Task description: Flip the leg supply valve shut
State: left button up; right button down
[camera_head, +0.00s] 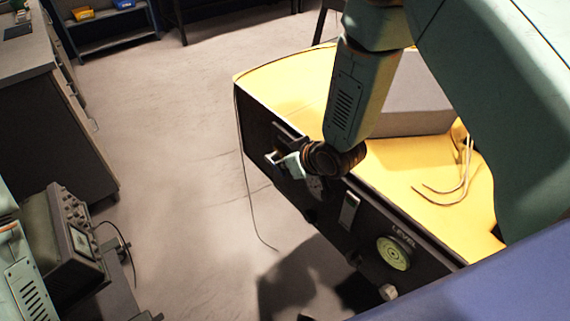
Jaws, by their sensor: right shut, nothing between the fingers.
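My right arm reaches down from the upper right to a black panel (380,217) on the front of a yellow-topped unit. My right gripper (292,163) is shut and empty, its pale tip close against the panel's left part, by a dark bracket-like fitting (289,133). Whether it touches this fitting I cannot tell. A pale metal lever or plate (349,209) is on the panel to the right. No leg supply valve label is readable, so I cannot tell which fitting is the valve. My left gripper is not in view.
A green round dial marked LEVEL (393,253) and a pale knob (388,292) are further right. Loose cables (450,190) and a grey box (415,100) lie on the yellow top (290,78). An instrument (75,240) stands lower left.

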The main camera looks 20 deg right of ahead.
aim_at(285, 174)
jog(key=shift+w+a, duration=0.1)
jog(key=shift+a, duration=0.05)
jog(key=shift+f, duration=0.1)
jog(key=f, duration=0.2)
jog(key=s, duration=0.1)
jog(key=shift+d+f+b, duration=0.25)
jog(key=shift+f+b, duration=0.05)
jog(key=shift+f, duration=0.3)
jog(key=shift+w, duration=0.1)
jog(key=shift+r, duration=0.15)
